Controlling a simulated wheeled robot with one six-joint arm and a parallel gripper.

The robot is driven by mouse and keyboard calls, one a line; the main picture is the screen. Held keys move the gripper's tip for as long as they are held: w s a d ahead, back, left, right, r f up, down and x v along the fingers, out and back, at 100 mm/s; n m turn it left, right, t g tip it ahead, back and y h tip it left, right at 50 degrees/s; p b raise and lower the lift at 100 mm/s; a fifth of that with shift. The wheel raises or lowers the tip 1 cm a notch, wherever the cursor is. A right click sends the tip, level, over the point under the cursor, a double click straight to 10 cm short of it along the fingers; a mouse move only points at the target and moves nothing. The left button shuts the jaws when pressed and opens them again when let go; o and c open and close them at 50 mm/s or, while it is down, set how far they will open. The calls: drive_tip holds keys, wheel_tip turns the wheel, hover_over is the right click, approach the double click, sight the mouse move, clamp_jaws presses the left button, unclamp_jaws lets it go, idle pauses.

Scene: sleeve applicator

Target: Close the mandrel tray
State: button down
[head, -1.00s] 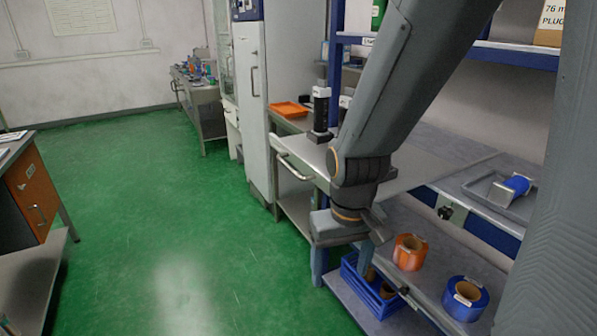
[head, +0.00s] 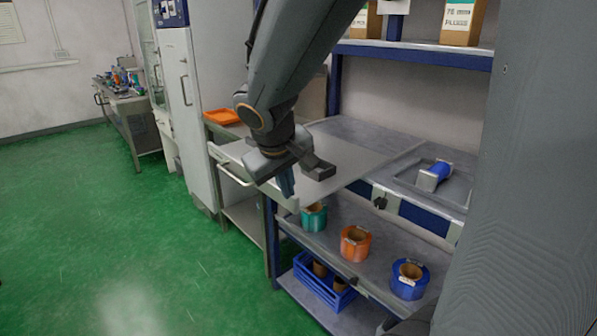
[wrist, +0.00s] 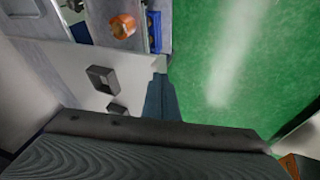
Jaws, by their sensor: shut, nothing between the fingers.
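No label shows which part is the mandrel tray. A grey pull-out shelf (head: 325,262) with a front knob (head: 353,284) carries teal (head: 314,217), orange (head: 355,243) and blue (head: 408,279) rolls. Above it, a shallow grey tray (head: 458,192) holds a blue cylinder (head: 435,177) on a metal bracket. My gripper (head: 286,183) points down by the front corner of the grey worktop (head: 345,160), left of the rolls. In the wrist view my gripper (wrist: 160,80) is shut and empty, beside a pale edge. Whether it touches that edge is unclear.
A blue crate (head: 312,289) with brown cores sits on the lower shelf. The green floor (head: 100,220) is open to the left.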

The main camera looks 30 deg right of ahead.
drive_tip(key=shift+t+h, duration=0.5)
drive_tip(key=shift+t, duration=0.3)
drive_tip(key=w+r, duration=0.1)
drive_tip(key=w+d+r, duration=0.1)
drive_tip(key=r, duration=0.1)
drive_tip(key=w+r, duration=0.1)
drive_tip(key=r, duration=0.1)
drive_tip(key=shift+w+d, duration=0.1)
drive_tip(key=shift+d, duration=0.1)
approach(304, 180)
drive_tip(key=f, duration=0.1)
drive_tip(key=w+a+f, duration=0.1)
drive_tip(key=f, duration=0.2)
drive_tip(key=shift+w+a+f, duration=0.2)
drive_tip(key=shift+w+a, duration=0.1)
drive_tip(key=shift+w, duration=0.1)
drive_tip(key=shift+w+d+r+p, duration=0.15)
drive_tip(key=shift+d+p, duration=0.1)
drive_tip(key=shift+d, duration=0.35)
drive_tip(key=shift+w+d+r+p, duration=0.15)
drive_tip(key=shift+d+p, duration=0.1)
drive_tip(key=shift+d, duration=0.4)
drive_tip(key=shift+w+d+f, duration=0.1)
drive_tip(key=shift+w+d, duration=0.05)
drive_tip(key=shift+d, duration=0.45)
